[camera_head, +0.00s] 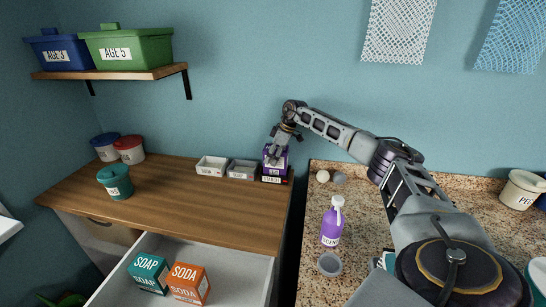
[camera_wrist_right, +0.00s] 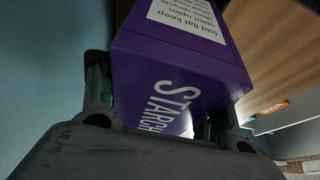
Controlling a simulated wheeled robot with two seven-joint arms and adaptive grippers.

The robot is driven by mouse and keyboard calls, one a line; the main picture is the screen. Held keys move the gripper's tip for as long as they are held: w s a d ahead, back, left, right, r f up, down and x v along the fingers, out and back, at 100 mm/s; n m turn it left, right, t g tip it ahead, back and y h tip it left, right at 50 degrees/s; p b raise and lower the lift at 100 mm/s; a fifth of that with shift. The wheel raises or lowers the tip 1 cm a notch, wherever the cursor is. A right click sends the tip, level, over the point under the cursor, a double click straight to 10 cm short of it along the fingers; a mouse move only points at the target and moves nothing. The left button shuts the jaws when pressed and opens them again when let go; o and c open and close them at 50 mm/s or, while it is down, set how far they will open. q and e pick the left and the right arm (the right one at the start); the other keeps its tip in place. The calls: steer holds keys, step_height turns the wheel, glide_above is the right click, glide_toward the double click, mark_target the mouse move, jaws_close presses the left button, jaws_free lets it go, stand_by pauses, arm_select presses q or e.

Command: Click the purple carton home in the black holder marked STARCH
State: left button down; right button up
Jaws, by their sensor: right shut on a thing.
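The purple carton (camera_head: 276,169), marked STARCH, is upright at the black holder (camera_head: 274,180) near the back right corner of the wooden counter. Its lower end meets the holder's top; I cannot tell how deep it sits. My right gripper (camera_head: 279,153) is shut on the carton from above. In the right wrist view the carton (camera_wrist_right: 185,65) fills the middle, and the right gripper's fingers (camera_wrist_right: 155,108) flank it. The holder is not visible in that view. My left gripper is not in view.
White (camera_head: 211,167) and grey (camera_head: 242,170) holders stand left of the black one. The open drawer (camera_head: 240,270) holds soap (camera_head: 149,272) and soda (camera_head: 189,284) cartons. A purple bottle (camera_head: 332,224) stands on the granite counter. The wooden counter's middle is clear.

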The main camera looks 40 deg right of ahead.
steer(key=shift+f, duration=0.65)
stand_by(0.8)
steer(key=o, duration=1.5)
steer(key=shift+r, duration=0.1)
steer(key=shift+c, duration=0.2)
steer(key=shift+v, duration=5.95)
